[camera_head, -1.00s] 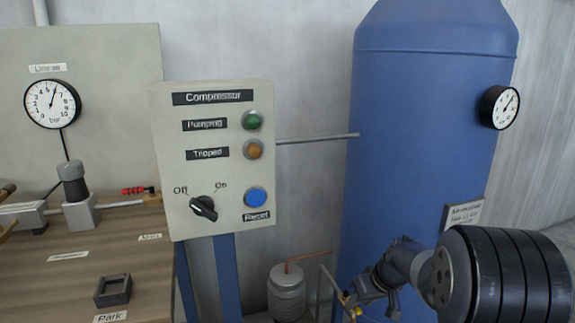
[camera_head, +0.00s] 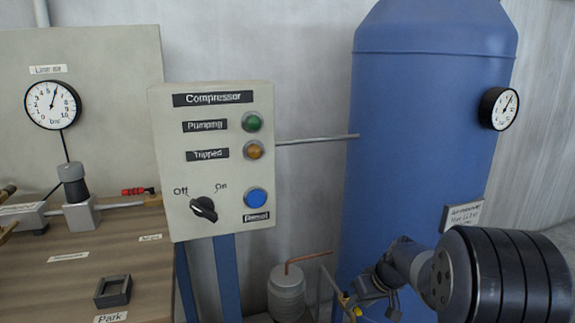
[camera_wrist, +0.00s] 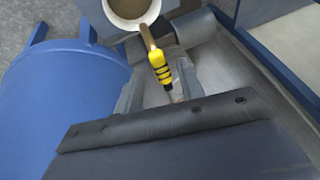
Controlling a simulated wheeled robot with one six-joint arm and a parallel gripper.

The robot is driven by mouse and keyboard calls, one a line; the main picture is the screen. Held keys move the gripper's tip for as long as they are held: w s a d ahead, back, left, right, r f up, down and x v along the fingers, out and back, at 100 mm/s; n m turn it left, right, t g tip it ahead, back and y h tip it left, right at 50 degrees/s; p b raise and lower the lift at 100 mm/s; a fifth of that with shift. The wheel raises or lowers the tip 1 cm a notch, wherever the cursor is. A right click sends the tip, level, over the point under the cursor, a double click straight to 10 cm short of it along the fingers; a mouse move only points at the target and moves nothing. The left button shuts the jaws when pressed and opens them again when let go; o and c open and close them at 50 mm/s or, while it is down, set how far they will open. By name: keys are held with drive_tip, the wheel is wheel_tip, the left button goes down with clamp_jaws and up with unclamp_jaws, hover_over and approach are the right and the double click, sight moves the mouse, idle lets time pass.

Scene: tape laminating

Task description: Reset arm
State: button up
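My gripper (camera_head: 368,297) is at the lower right of the head view, low in front of the blue tank, with my dark arm link at its right. In the wrist view my gripper (camera_wrist: 157,97) shows two grey fingers standing apart, so it looks open. A yellow handle with black bands (camera_wrist: 160,68) shows in line with the gap between the fingers. I cannot tell whether they touch it. A small yellow part (camera_head: 346,301) also shows beside my gripper in the head view.
A blue tank (camera_head: 425,130) with a gauge (camera_head: 499,108) stands behind my arm. The compressor panel (camera_head: 165,130) has a knob (camera_head: 204,208) pointing toward Off and a blue button (camera_head: 256,197). A wooden bench (camera_head: 60,275) is at left. A pot with a copper pipe (camera_head: 287,287) stands low.

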drive_tip(key=shift+a+f+m+p, duration=0.15)
drive_tip(key=shift+a+m+p, duration=0.3)
drive_tip(key=shift+m+p, duration=0.15)
drive_tip(key=shift+s+a+f+m+t+h+p, duration=0.1)
drive_tip(key=shift+a+m+t+h+p, duration=0.4)
drive_tip(key=shift+m, duration=0.3)
drive_tip(key=shift+d, duration=0.15)
